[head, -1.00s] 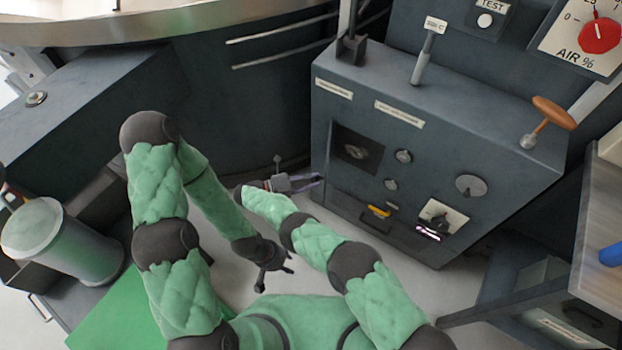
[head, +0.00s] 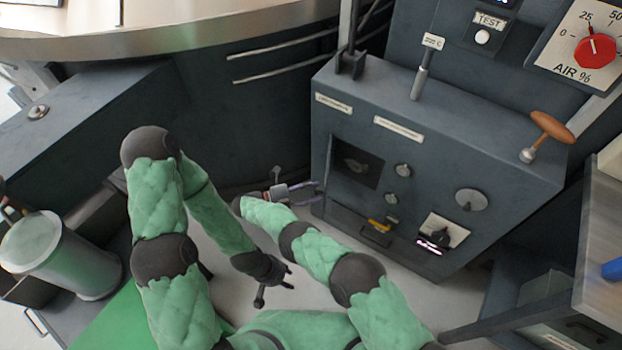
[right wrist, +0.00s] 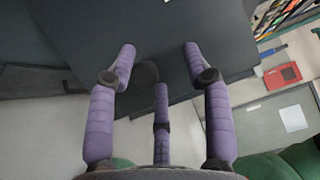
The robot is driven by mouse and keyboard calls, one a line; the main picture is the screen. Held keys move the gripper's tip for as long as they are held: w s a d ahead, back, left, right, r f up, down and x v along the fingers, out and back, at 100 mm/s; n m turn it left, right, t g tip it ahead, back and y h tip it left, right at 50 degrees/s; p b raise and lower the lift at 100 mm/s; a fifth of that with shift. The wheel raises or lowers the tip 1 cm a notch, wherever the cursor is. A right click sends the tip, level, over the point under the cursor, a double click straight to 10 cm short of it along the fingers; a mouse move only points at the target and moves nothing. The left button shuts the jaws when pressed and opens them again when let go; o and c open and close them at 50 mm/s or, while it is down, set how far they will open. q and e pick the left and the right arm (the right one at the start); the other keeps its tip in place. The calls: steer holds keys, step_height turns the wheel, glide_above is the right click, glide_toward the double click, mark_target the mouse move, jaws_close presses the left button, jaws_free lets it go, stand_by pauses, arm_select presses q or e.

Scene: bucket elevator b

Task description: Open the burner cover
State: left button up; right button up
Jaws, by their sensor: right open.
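The control cabinet (head: 440,165) has a dark square burner opening (head: 357,168) in its front, at the upper left. A thin dark panel (head: 329,175), seen nearly edge-on at the opening's left side, looks like the burner cover swung outward. My right gripper (head: 319,191) is open, with its purple fingers just left of that panel; I cannot tell whether they touch it. In the right wrist view the open fingers (right wrist: 160,50) point at a large dark surface, with nothing between them. My left gripper (head: 279,283) hangs lower, its dark fingers spread, empty and away from the cabinet.
A small drawer with a handle (head: 376,238), round dials (head: 471,199) and a lit switch (head: 438,236) are on the cabinet front. An orange-handled lever (head: 550,127) stands on top. A metal cylinder (head: 60,255) is at left, a bench (head: 600,240) at right.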

step_height(320, 180, up, 8)
stand_by(0.5)
steer(key=shift+r, duration=0.1)
